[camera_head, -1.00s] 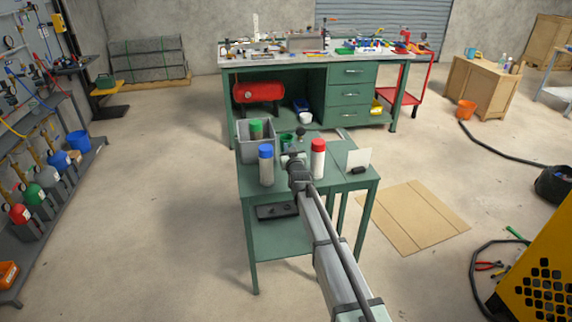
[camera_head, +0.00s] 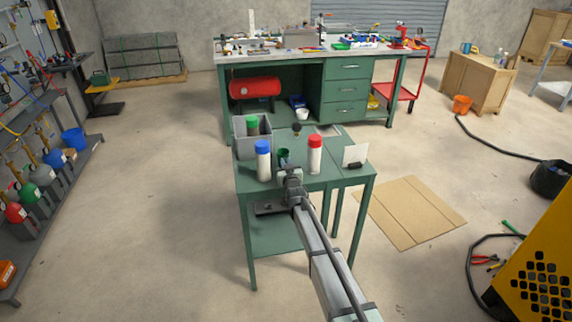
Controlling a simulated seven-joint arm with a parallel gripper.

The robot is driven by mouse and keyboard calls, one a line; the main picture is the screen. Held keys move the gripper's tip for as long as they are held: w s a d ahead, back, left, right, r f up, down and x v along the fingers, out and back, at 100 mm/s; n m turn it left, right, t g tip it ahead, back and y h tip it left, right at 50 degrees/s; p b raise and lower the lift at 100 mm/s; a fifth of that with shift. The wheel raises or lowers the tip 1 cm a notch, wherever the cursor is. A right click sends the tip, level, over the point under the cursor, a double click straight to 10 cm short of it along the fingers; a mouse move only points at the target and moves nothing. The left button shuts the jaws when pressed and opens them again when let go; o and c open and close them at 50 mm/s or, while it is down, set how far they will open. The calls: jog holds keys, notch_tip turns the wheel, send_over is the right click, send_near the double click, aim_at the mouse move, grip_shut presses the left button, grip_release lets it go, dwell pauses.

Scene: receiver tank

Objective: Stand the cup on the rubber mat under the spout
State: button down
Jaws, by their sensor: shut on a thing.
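My gripper (camera_head: 289,172) is over the near part of the small green table, seen from behind. It is shut on a small green cup (camera_head: 284,155), which shows just beyond the jaws and looks upright. The jaws hide part of the cup, and I cannot tell its height above the tabletop. A red tank (camera_head: 255,88) lies under the workbench at the back. I cannot make out a spout or a rubber mat for certain. A dark flat thing (camera_head: 268,209) lies on the table's lower shelf.
On the small table (camera_head: 330,178), a blue-capped bottle (camera_head: 263,163) stands left of my gripper and a red-capped bottle (camera_head: 315,158) right. A grey bin (camera_head: 241,145) holds a green-capped bottle. A white card (camera_head: 355,155) stands at the right. Cardboard (camera_head: 410,212) lies on the floor.

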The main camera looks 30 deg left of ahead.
jog(key=c, duration=1.1)
grip_release()
jog(key=shift+f, duration=0.1)
